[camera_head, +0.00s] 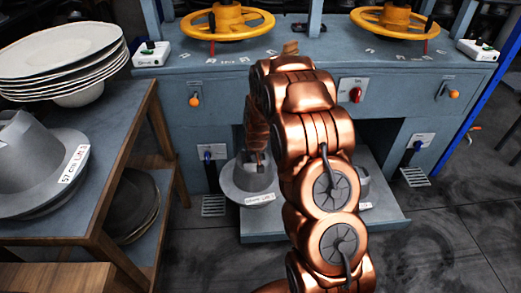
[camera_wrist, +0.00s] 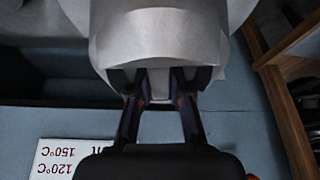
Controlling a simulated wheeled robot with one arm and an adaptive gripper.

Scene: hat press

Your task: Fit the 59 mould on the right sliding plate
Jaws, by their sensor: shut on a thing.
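My gripper (camera_head: 258,152) is shut on the upper part of a grey metal mould (camera_head: 250,180) at the left sliding plate of the press. In the wrist view my gripper (camera_wrist: 160,88) closes on the underside or near part of this mould (camera_wrist: 158,35), whose wide grey body fills the top. I cannot read a size on it. The blue-grey sliding plate (camera_head: 395,222) runs out from the press at right, with another grey mould (camera_head: 363,182) on it, mostly hidden behind my copper arm. I cannot tell whether the held mould touches the plate.
Yellow handwheels (camera_head: 228,22) top the press. A temperature label (camera_wrist: 75,158) lies on the blue surface. Floor at right is clear.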

